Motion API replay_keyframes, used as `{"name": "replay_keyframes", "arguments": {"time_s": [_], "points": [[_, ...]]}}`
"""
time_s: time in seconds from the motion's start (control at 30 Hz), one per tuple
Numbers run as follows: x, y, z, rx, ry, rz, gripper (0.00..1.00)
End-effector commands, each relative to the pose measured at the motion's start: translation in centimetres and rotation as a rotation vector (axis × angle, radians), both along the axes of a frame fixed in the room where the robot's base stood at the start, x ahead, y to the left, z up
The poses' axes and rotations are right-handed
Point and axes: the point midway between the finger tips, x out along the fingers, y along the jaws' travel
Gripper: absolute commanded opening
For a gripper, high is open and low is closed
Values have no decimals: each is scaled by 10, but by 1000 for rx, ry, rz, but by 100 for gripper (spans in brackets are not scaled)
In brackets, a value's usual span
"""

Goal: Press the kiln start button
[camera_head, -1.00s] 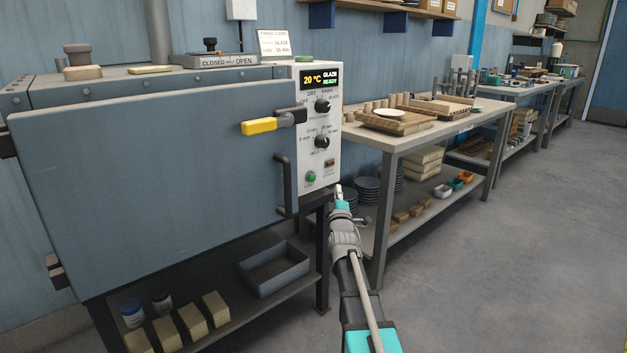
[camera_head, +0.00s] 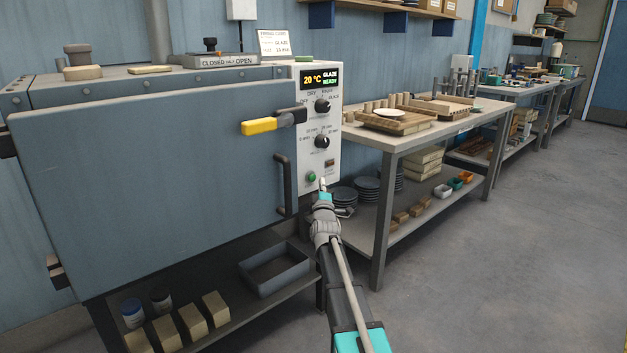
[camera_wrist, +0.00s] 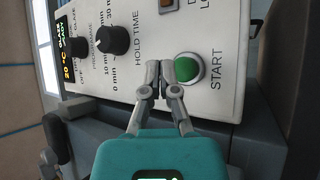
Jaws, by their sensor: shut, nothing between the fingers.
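The kiln's white control panel (camera_head: 309,155) is on the right end of the blue-grey kiln (camera_head: 150,180). The green start button (camera_head: 311,177) is low on the panel. In the wrist view the green button (camera_wrist: 186,69) shows in its pale ring beside the word START. My gripper (camera_head: 323,184) is shut and empty, just right of the button in the head view. In the wrist view its fingertips (camera_wrist: 160,68) overlap the left edge of the button's ring. I cannot tell whether they touch. The display reads 20 °C, GLAZE, READY.
Two dials (camera_head: 322,106) sit above the button, with a small switch (camera_head: 329,163) to its right. A dark door handle (camera_head: 284,184) stands out left of the panel. A workbench (camera_head: 400,142) with plates below is at the right. The floor (camera_head: 480,270) is clear.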

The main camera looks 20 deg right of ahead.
Motion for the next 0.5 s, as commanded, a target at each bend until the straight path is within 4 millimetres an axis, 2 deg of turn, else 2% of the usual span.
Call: {"name": "replay_keyframes", "arguments": {"time_s": [0.2,0.5], "points": [[12,4,0,0,0,0,0],[13,5,0,0,0,-1,0]]}}
